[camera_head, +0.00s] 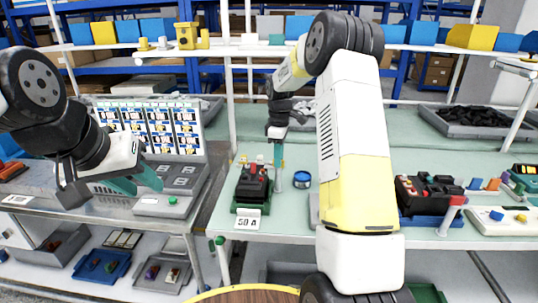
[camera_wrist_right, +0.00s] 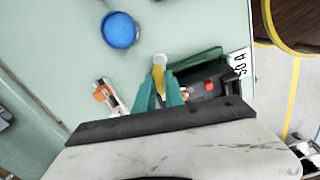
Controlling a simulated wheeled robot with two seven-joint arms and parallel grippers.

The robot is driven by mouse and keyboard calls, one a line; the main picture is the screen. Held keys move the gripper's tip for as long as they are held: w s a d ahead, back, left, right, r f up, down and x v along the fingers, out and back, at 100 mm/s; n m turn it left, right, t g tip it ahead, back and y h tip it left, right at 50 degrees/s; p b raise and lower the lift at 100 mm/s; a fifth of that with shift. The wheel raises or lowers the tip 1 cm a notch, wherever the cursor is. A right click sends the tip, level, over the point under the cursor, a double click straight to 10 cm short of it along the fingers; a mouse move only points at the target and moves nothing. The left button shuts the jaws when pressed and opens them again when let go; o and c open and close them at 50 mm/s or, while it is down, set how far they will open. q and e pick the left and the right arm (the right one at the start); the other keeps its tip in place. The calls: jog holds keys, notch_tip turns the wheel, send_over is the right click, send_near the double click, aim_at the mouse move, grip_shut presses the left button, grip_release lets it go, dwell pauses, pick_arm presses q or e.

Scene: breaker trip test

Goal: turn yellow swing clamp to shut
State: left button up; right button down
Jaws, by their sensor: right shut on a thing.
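The yellow swing clamp (camera_wrist_right: 158,78) shows in the right wrist view as a yellow piece beside a pale round post top (camera_wrist_right: 159,59). My right gripper (camera_wrist_right: 159,92) is shut on it, with a teal finger on each side. In the head view my right gripper (camera_head: 276,158) points down just right of the black breaker (camera_head: 252,184), which sits in a green holder behind a "50 A" label (camera_head: 247,222). The clamp is hard to make out there. My left gripper (camera_head: 137,182) is open and empty, in front of the panel on the left.
A blue round container (camera_head: 302,180) stands right of the post. An orange-and-white part (camera_wrist_right: 105,95) lies near the fingers in the wrist view. A second dark device (camera_head: 428,194) stands further right. My right arm hides the table's middle.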

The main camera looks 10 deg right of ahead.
jog(key=shift+n, duration=0.9)
jog(key=c, duration=1.4)
grip_release()
jog(key=shift+c, duration=0.2)
notch_tip(320, 180, up, 7)
jog(key=shift+r, duration=0.4)
